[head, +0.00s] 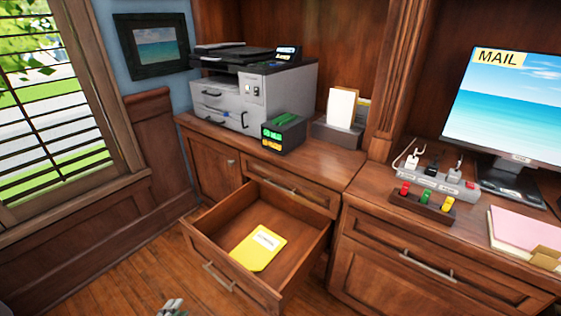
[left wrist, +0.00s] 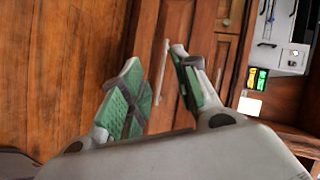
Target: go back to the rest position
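My left gripper (head: 172,307) shows only its tip at the bottom edge of the head view, in front of and left of the open drawer (head: 197,250). In the left wrist view its two green-padded fingers (left wrist: 160,85) stand apart, with nothing between them. Most of my left arm is out of the head view. My right gripper is in neither view.
The drawer is pulled out and holds a yellow folder (head: 258,248). Above it, a printer (head: 253,90) and a dark box with green and orange labels (head: 284,133) stand on the cabinet. A monitor (head: 508,105) stands at right. Floor (head: 125,285) is clear at lower left.

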